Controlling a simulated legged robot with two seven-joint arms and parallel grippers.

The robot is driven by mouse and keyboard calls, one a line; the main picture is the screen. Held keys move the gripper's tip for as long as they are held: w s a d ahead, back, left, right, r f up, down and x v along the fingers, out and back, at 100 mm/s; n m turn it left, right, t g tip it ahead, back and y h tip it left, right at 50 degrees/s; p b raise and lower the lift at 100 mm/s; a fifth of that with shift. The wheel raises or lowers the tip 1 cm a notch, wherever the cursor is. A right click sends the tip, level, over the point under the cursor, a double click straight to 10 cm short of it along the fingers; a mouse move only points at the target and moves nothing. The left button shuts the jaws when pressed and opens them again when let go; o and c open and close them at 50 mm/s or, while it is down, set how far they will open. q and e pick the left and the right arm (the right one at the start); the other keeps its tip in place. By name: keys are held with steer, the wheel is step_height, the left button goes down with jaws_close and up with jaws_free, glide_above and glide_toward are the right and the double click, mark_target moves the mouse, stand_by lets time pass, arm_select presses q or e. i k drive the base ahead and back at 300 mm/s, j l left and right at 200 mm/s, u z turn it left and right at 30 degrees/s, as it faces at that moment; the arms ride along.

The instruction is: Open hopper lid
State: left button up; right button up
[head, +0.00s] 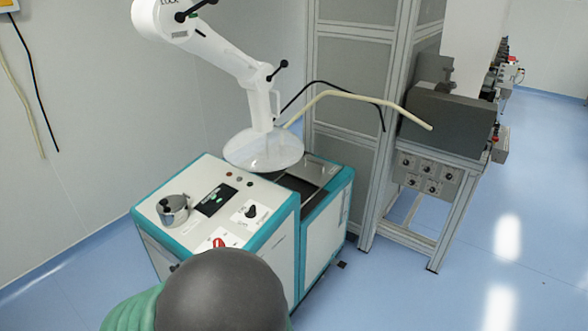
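A white machine with teal edges (270,247) stands on the floor in the middle. On its rear part, partly under a clear hood, is a grey metal panel (321,171) that looks like the hopper lid. A dark strip (297,188) lies in front of it; I cannot tell whether this is an opening or a dark surface. The hood hides part of this area. Neither of my grippers is in view.
A white jointed arm carries the clear hood (263,150) over the machine. The machine top has a round metal part (172,209), a display (214,199) and a black knob (251,211). A grey dome (220,295) blocks the bottom. Blue floor (450,290) is free at right.

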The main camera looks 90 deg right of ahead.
mark_target(315, 170)
steer(key=z, duration=2.75)
steer(key=i+l+z, duration=0.1)
